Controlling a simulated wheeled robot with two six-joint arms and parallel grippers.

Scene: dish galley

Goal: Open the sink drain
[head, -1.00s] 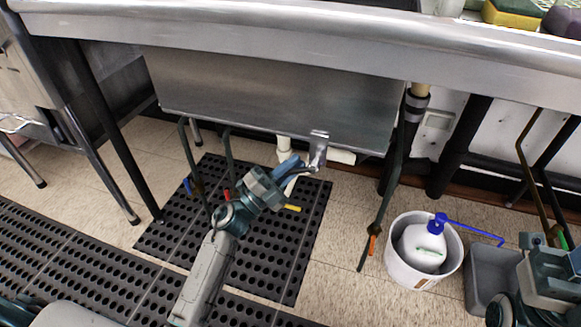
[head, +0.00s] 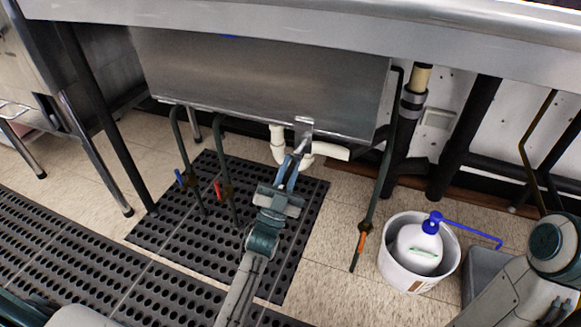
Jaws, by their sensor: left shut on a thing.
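The steel sink basin (head: 265,80) hangs under the counter. A small metal drain lever (head: 304,124) sticks out below its front bottom edge, above the white drain pipe (head: 277,148). My left gripper (head: 297,158) reaches up from below, its blue-grey fingers shut on the lower end of the lever. The fingers cover part of the lever, so its exact angle is hard to see. The drain opening inside the basin is out of sight. My right arm shows at the lower right, but its gripper is not in view.
A white bucket (head: 388,262) holding a white bottle with a blue pump (head: 432,222) stands at right, beside a grey bin (head: 483,268). Thin pipes with blue, red and orange valve handles hang near the basin. Black mats (head: 160,232) cover the floor.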

